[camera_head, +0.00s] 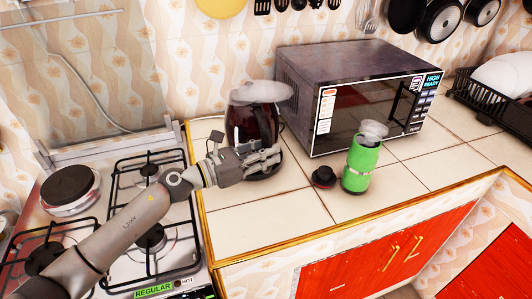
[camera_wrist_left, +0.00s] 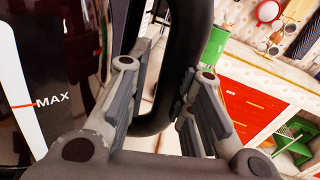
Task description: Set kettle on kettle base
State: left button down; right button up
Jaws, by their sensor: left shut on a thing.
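The kettle (camera_head: 252,122) has a dark see-through body and stands upright at the back of the counter, left of the microwave. In the left wrist view its dark wall with a MAX mark (camera_wrist_left: 62,100) fills the left side. My left gripper (camera_head: 272,158) is in front of the kettle in the head view, shut on its black handle (camera_wrist_left: 187,45), which passes between the fingers (camera_wrist_left: 160,100). A dark round edge (camera_head: 264,174) shows below the gripper, likely the kettle base. Whether the kettle touches it is hidden. My right gripper is not in view.
A microwave (camera_head: 345,85) stands right of the kettle. A green container (camera_head: 361,165) and a small black round object (camera_head: 323,177) are in front of it. A gas stove (camera_head: 120,215) is at left. The counter's front left (camera_head: 260,222) is clear.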

pick_arm(q)
jog(key=shift+r, duration=0.2)
jog(key=shift+f, duration=0.15)
jog(key=c, duration=1.6)
grip_release()
jog(key=shift+f, duration=0.15)
jog(key=o, duration=0.3)
jog(key=shift+s, duration=0.1)
